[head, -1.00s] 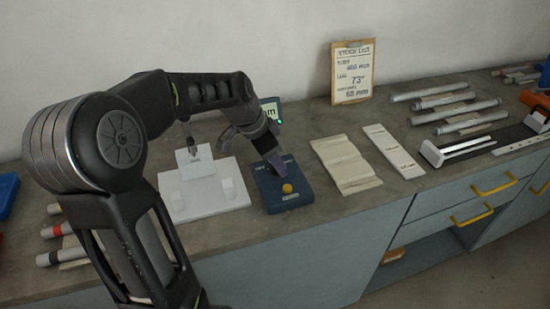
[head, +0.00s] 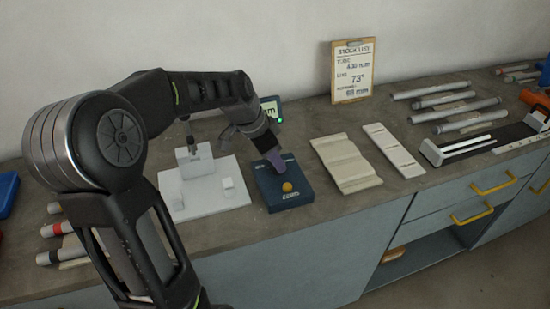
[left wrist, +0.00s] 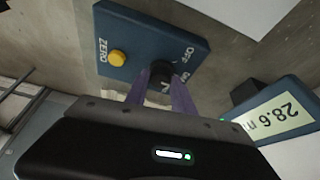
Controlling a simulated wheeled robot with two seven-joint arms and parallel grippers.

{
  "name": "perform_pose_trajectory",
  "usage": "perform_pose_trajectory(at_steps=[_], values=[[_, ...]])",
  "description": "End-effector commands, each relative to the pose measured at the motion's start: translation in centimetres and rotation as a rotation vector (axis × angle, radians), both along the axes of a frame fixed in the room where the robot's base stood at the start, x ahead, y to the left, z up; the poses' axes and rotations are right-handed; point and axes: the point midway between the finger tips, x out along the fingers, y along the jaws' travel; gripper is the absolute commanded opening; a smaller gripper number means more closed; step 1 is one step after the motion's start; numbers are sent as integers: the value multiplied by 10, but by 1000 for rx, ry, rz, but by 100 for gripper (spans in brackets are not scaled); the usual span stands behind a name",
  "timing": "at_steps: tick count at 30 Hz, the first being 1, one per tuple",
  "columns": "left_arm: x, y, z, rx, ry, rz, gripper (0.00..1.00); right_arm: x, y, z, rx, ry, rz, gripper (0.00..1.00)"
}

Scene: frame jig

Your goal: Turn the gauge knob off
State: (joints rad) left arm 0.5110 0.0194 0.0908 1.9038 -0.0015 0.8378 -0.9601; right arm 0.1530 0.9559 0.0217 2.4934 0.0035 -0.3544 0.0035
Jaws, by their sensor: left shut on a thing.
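The gauge control box (head: 291,199) is blue with a yellow button and sits on the bench. In the left wrist view the box (left wrist: 135,35) shows the word ZERO beside the yellow button (left wrist: 117,58) and OFF near the knob. The black gauge knob (left wrist: 161,70) stands between the purple fingers of my left gripper (left wrist: 161,80), which is shut on it. The left gripper (head: 275,161) comes down on the box from behind, and hides the knob in the head view. The lit display (left wrist: 274,118) reads 28.6, with its unit partly cut off. My right gripper is not in view.
A white fixture (head: 205,201) with blocks stands left of the box. A ridged cream plate (head: 345,164) and a narrow strip (head: 394,150) lie to the right. Several grey tubes lie farther right. A stock list board (head: 352,72) leans on the wall.

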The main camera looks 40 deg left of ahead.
Motion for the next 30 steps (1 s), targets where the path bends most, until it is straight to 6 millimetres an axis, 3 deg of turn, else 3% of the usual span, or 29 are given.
perform_pose_trajectory(at_steps=[14, 30], values=[[0, -1, -1, 1, -3, 91, 0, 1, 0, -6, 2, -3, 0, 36], [0, -5, -2, 3, -5, 519, 0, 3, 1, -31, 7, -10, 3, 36]])
